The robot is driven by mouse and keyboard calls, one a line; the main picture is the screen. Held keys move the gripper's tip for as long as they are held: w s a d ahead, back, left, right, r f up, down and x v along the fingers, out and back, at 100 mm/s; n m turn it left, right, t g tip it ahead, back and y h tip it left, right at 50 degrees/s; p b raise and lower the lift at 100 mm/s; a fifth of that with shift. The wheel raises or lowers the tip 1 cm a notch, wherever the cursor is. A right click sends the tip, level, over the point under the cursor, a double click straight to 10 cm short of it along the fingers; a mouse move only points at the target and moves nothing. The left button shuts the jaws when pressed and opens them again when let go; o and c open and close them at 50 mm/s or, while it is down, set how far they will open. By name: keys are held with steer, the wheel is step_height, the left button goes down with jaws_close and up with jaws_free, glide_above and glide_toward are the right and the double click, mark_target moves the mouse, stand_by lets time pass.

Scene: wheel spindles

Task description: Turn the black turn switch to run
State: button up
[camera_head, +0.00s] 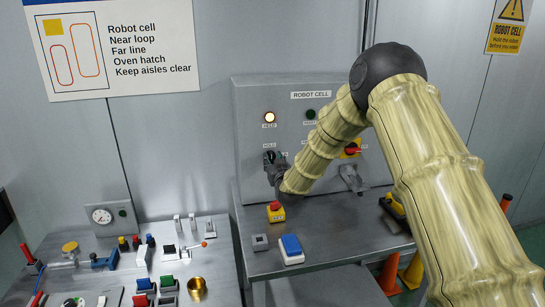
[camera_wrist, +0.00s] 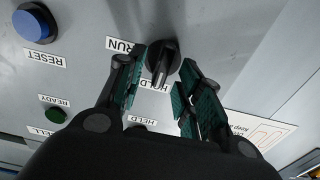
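The black turn switch (camera_wrist: 163,60) is on the grey robot cell panel (camera_wrist: 90,50), with a RUN label on its left and a HOLD label below in the wrist view. Its grip points down towards HOLD in that view. My gripper (camera_wrist: 163,95) is open, with one green-padded finger on each side of the switch's lower part. Gaps show between the fingers and the switch. In the head view my gripper (camera_head: 272,162) is at the panel's left and hides most of the switch.
A blue RESET button (camera_wrist: 36,24) and a green READY lamp (camera_wrist: 54,115) are nearby. The HELD lamp (camera_head: 269,117) is lit. A red-and-yellow switch (camera_head: 350,149) is right of my forearm. A red-and-yellow button box (camera_head: 276,211) and blue-topped box (camera_head: 291,248) stand on the table below.

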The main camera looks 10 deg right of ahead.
steer(key=shift+w+f, duration=0.15)
steer(key=shift+w, duration=0.75)
steer(key=shift+a, duration=0.1)
jaws_close()
steer(key=shift+f+m+b, duration=0.1)
steer(key=shift+m+b, duration=0.2)
steer(key=shift+b, duration=0.1)
steer(key=shift+d+f+m+b, duration=0.1)
steer(key=shift+m+b, duration=2.8)
steer(key=shift+b, duration=0.55)
steer(key=shift+d+f+m+b, duration=0.1)
steer(key=shift+d+m+b, duration=0.05)
steer(key=shift+m+b, duration=3)
steer(key=shift+d+f+m+b, duration=0.1)
steer(key=shift+m+b, duration=2.55)
steer(key=shift+b, duration=1.05)
